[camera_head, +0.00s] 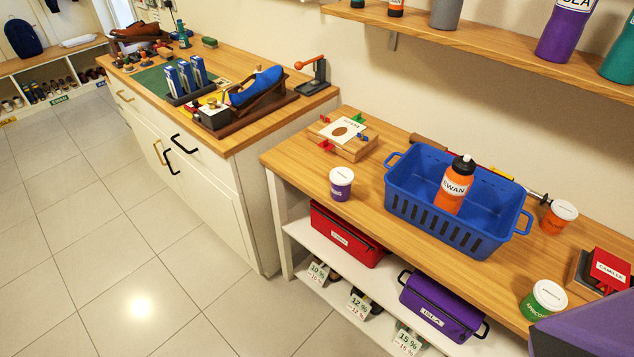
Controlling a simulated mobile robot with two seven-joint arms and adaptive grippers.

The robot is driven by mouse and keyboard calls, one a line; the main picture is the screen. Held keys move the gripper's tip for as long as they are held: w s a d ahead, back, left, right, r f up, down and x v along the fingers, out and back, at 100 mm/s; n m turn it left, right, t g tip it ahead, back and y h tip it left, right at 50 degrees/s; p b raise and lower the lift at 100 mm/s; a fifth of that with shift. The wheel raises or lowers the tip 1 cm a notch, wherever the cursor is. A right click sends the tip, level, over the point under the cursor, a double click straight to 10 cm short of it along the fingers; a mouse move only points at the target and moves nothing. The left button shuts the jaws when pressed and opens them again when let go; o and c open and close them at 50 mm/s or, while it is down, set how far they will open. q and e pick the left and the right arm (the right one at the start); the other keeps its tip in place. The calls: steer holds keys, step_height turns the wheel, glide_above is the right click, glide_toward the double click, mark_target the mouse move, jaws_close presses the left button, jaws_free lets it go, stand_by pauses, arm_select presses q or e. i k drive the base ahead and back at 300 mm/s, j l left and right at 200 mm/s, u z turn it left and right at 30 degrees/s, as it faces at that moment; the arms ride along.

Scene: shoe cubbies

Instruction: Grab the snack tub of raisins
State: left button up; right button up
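Three snack tubs with white lids stand upright on the wooden bench. A purple tub (341,184) is at the bench's front edge, left of the blue basket; its label is too small to read for certain. An orange tub (558,218) stands at the back right, its label also unclear. A green tub (543,300), whose label seems to read apricots, is near the front edge at the right. I cannot confirm by label which tub holds raisins. Neither of my grippers is in view.
A blue basket (408,208) holding an orange bottle (454,185) stands mid-bench. A wooden box (343,138) sits behind the purple tub. Red (345,235) and purple (442,305) bags lie on the shelf below. An unclear purple shape (590,328) covers the bottom right corner.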

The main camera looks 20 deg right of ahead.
mark_target(342, 177)
steer(key=j+z, duration=0.2)
steer(key=z, duration=0.15)
steer(key=j+z, duration=0.2)
steer(key=z, duration=0.15)
steer(key=j+z, duration=0.2)
steer(key=z, duration=0.15)
steer(key=i, duration=0.05)
